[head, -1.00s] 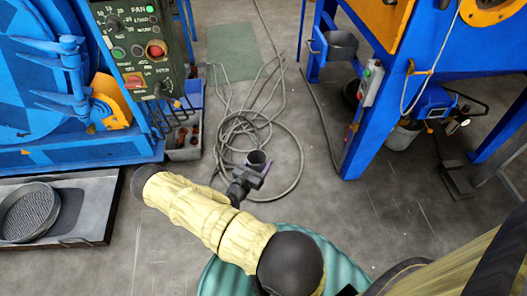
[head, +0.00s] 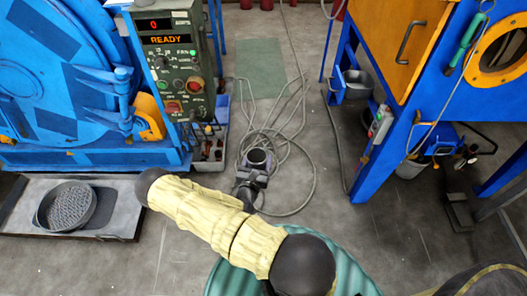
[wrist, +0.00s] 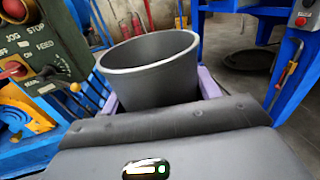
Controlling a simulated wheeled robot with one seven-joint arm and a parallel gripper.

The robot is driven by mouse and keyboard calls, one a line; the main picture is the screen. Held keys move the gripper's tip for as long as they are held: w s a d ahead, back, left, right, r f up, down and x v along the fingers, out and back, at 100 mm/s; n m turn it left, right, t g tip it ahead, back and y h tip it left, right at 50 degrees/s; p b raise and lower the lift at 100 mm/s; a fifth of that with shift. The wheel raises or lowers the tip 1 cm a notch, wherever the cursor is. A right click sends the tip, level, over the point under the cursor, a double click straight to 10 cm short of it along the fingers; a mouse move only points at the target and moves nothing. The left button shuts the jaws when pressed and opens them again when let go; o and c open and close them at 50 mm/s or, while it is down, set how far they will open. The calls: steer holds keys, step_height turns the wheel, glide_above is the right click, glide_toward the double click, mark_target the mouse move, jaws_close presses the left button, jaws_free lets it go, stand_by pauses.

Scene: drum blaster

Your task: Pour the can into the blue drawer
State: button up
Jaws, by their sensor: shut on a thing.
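The can (head: 257,160) is a dark grey, open-topped cylinder, held upright in front of me above the floor cables. My gripper (head: 253,176) is shut on it. In the wrist view the can (wrist: 155,75) shows its wide rim, with pale purple fingers at its sides; its contents are hidden.
A blue drum machine (head: 60,90) and control panel (head: 172,60) reading READY stand at left. A tray (head: 120,222) with a round sieve (head: 68,205) lies on the floor. Cables (head: 300,180) coil mid-floor. The blue cabinet's leg (head: 375,165) and a foot pedal (head: 458,212) are at right.

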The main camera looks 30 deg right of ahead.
steer(key=a+r+n+t+y+p, duration=0.1)
steer(key=a+r+y+p, duration=0.1)
steer(key=r+p, duration=0.4)
steer(key=w+a+r+n+t+y+p, duration=0.1)
steer(key=a+r+n+y+p, duration=0.1)
steer(key=a+r+p, duration=0.2)
steer(key=a+r+n+t+y+p, duration=0.2)
steer(key=r+p, duration=0.7)
steer(key=r, duration=0.2)
steer(key=shift+w+a+r+y, duration=0.25)
steer(key=shift+a+y, duration=0.05)
steer(key=shift+a, duration=0.1)
steer(key=a+r+n+y+p, duration=0.1)
steer(key=a+r+y+p, duration=0.1)
steer(key=r+p, duration=0.3)
steer(key=s+a+r+n+t+y+p, duration=0.1)
steer(key=a+r+y+p, duration=0.1)
steer(key=r+p, duration=0.3)
steer(key=a+r+n+y+p, duration=0.2)
steer(key=a+r+p, duration=0.2)
steer(key=r+p, duration=0.2)
steer(key=shift+s+a+r+p, duration=0.1)
steer(key=shift+s+p, duration=0.1)
steer(key=shift+p, duration=0.15)
